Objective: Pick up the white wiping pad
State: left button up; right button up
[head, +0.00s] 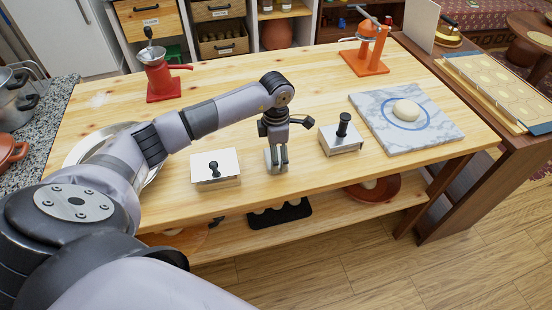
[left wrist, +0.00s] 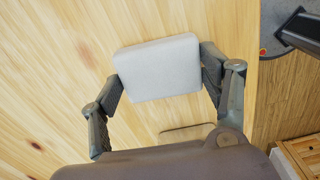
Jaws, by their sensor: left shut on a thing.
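The white wiping pad (left wrist: 158,68) is a pale, rounded block in the left wrist view. My left gripper (left wrist: 162,76) has a finger on each side of it and is shut on it. In the head view my left gripper (head: 277,162) points down near the front edge of the wooden table (head: 290,95), and the pad (head: 269,160) shows only in part between and beside the fingers. I cannot tell whether the pad touches the table. My right gripper is in neither view.
White boxes with black knobs stand to the left (head: 228,179) and right (head: 343,147) of the gripper. A marble slab (head: 442,134) with dough lies at the right. A red grinder (head: 164,85) and an orange press (head: 366,62) stand behind. The table's middle is clear.

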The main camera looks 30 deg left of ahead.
pick_arm(q)
jog(key=shift+r, duration=0.6)
notch_tip(320, 180, up, 19)
jog(key=b, duration=0.3)
jog(key=shift+f, duration=0.1)
